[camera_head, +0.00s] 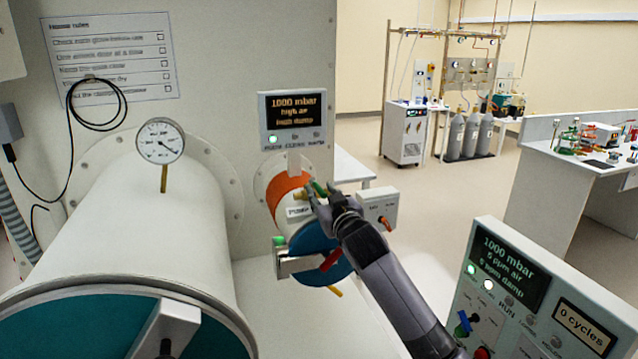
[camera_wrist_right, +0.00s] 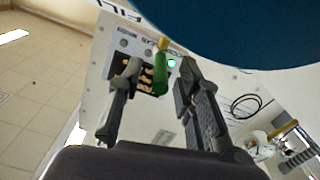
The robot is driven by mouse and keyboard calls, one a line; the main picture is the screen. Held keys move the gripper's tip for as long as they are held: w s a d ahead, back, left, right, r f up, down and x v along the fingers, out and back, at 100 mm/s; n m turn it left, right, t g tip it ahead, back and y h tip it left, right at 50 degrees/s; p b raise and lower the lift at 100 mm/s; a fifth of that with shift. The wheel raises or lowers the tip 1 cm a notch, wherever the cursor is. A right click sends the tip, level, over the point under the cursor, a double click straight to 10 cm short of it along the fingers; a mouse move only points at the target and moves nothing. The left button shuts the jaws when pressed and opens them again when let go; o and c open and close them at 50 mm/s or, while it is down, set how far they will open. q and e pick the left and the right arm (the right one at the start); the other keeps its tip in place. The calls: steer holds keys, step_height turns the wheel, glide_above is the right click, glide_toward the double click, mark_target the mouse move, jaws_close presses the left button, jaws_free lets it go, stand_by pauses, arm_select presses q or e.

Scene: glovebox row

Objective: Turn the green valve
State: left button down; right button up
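The green valve is a small green lever (camera_head: 317,187) on a brass fitting, on top of the small cylindrical chamber with the orange band. In the right wrist view the green lever (camera_wrist_right: 161,77) stands between my two fingers, its brass end (camera_wrist_right: 163,43) towards the blue disc. My right gripper (camera_head: 326,195) is at the lever, partly covering it in the head view. In the wrist view my right gripper (camera_wrist_right: 157,72) is open, with gaps visible on both sides of the lever. My left gripper is in neither view.
The small chamber's blue door (camera_head: 318,250) has a red handle (camera_head: 331,260). A display panel (camera_head: 292,118) reading 1000 mbar hangs above it. A large white cylinder (camera_head: 150,225) with a gauge (camera_head: 160,140) is on the left. A control panel (camera_head: 545,285) stands front right.

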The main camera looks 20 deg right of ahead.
mark_target(316, 185)
steer(key=shift+w+a+p, duration=0.1)
steer(key=shift+w+p, duration=0.2)
steer(key=shift+w, duration=1.2)
steer(key=shift+c, duration=0.2)
jaws_close()
